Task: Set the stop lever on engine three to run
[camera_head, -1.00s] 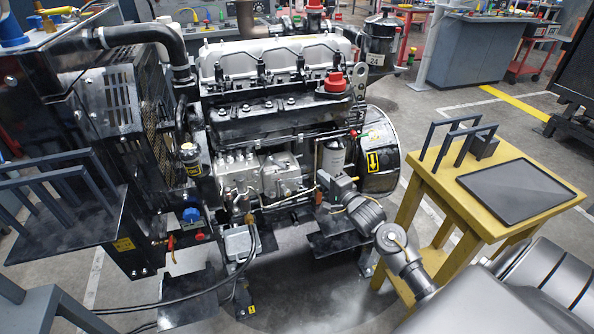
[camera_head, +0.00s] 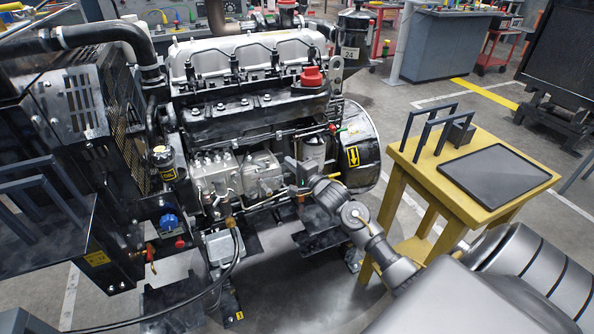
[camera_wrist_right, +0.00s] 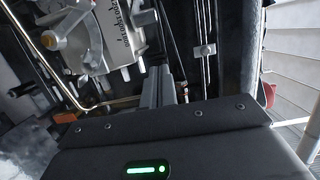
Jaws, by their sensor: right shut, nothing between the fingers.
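The engine (camera_head: 255,105) stands in the middle of the head view, with a silver valve cover and a grey injection pump (camera_head: 215,172) low on its near side. A small red-tipped part (camera_head: 333,128) shows on the side above the filter; I cannot tell whether it is the stop lever, or how the stop lever is set. My right gripper (camera_head: 297,174) is beside the pump's right end, in front of the white filter (camera_head: 314,150). In the right wrist view its shut, empty fingers (camera_wrist_right: 160,88) point at the pump (camera_wrist_right: 100,40); contact is unclear. My left gripper is out of view.
The radiator frame (camera_head: 85,110) and dark bars are at left. Black hoses hang low in front. A brass-coloured pipe (camera_wrist_right: 110,103) runs by the fingers.

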